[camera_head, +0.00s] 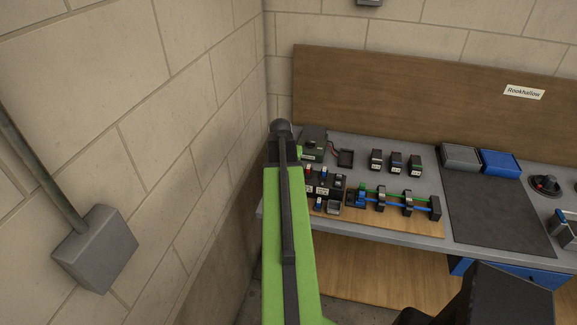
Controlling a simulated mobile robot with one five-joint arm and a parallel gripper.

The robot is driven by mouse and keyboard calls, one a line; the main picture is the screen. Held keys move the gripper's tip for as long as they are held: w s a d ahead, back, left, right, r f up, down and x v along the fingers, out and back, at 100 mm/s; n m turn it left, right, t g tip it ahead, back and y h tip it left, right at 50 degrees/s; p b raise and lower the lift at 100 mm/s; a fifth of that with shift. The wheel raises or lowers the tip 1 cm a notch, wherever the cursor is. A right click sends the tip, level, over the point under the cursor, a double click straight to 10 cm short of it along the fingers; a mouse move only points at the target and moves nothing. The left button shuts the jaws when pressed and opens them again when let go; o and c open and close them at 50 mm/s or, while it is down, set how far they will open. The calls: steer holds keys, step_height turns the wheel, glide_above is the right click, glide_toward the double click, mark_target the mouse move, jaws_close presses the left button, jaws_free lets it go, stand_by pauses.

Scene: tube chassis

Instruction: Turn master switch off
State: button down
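No part is clearly labelled as the master switch. A dark rotary knob with a red mark (546,184) sits on a round grey base at the right of the bench; it may be the switch, but I cannot read its setting. A green-grey box (313,143) stands at the bench's back left, partly hidden by my green arm link. My arm rises through the middle, in front of the bench's left end. A black part, probably mine, shows at the bottom right. I see no gripper fingers.
The grey bench (390,230) holds small black blocks (396,161), a wooden board (425,225) with blue and green rods, a dark mat (495,210), and grey (460,155) and blue (500,162) trays. A block wall with a conduit box (95,250) is close on the left.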

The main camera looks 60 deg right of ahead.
steer(key=shift+a, duration=0.1)
stand_by(0.3)
steer(key=c, duration=0.8)
jaws_free()
steer(key=shift+c, duration=0.2)
steer(key=p+v, duration=1.6)
steer(key=v, duration=0.1)
steer(key=shift+r, duration=0.25)
